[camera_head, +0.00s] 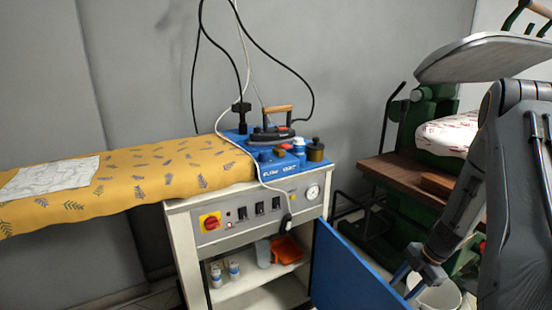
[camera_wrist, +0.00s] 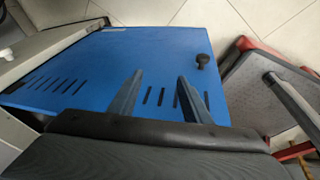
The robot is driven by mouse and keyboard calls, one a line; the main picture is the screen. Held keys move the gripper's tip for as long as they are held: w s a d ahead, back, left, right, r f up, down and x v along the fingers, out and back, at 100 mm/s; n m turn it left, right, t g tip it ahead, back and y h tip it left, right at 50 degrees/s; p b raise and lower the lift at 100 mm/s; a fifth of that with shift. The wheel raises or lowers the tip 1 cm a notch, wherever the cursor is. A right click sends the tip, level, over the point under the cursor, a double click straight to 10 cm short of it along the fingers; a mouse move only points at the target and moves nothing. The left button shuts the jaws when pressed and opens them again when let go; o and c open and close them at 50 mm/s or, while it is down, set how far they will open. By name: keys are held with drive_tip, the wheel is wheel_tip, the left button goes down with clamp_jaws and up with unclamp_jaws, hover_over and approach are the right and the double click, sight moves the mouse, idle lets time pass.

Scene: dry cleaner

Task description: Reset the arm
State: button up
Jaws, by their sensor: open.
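My arm stands at the right of the head view, bent downward. My gripper (camera_head: 406,284) is low, beside the free edge of the open blue cabinet door (camera_head: 352,276). In the wrist view my gripper (camera_wrist: 158,82) shows two separate fingers with nothing between them. Behind them is the blue door (camera_wrist: 150,62), with dark slots and a black knob (camera_wrist: 203,61). I cannot tell whether the fingers touch the door.
The ironing station (camera_head: 211,237) has an open shelf with bottles (camera_head: 234,270) and an orange item (camera_head: 286,249). An iron (camera_head: 272,133) stands on top. A yellow patterned board (camera_head: 140,180) extends left. A green press (camera_head: 425,130) and a white bucket (camera_head: 438,296) are near my arm.

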drive_tip(key=w+a+r+m+t+h+p, duration=0.1)
drive_tip(key=w+a+r+m+t, duration=0.2)
drive_tip(key=r, duration=0.5)
drive_tip(key=w+a+r+m+t+h+p, duration=0.1)
drive_tip(key=w+a+r+m+h, duration=0.15)
drive_tip(key=w+r, duration=0.4)
drive_tip(key=s+a+r+m+h+p, duration=0.2)
drive_tip(key=s+r+m, duration=0.25)
drive_tip(key=r, duration=0.45)
drive_tip(key=s+a+r+m+g+p, duration=0.1)
drive_tip(key=s+a+r+m, duration=0.2)
drive_tip(key=s, duration=0.6)
drive_tip(key=s+a+r+m+g+y+p, duration=0.1)
drive_tip(key=s+a+r+m+g, duration=0.1)
drive_tip(key=s+a, duration=0.6)
drive_tip(key=s+a+r+m+g+p, duration=0.1)
drive_tip(key=s+a+r+m+g, duration=0.1)
drive_tip(key=s+a+r+m, duration=0.3)
drive_tip(key=s+a, duration=0.1)
drive_tip(key=s, duration=0.3)
drive_tip(key=shift+s+a+y, duration=0.2)
drive_tip(key=shift+s+y, duration=0.15)
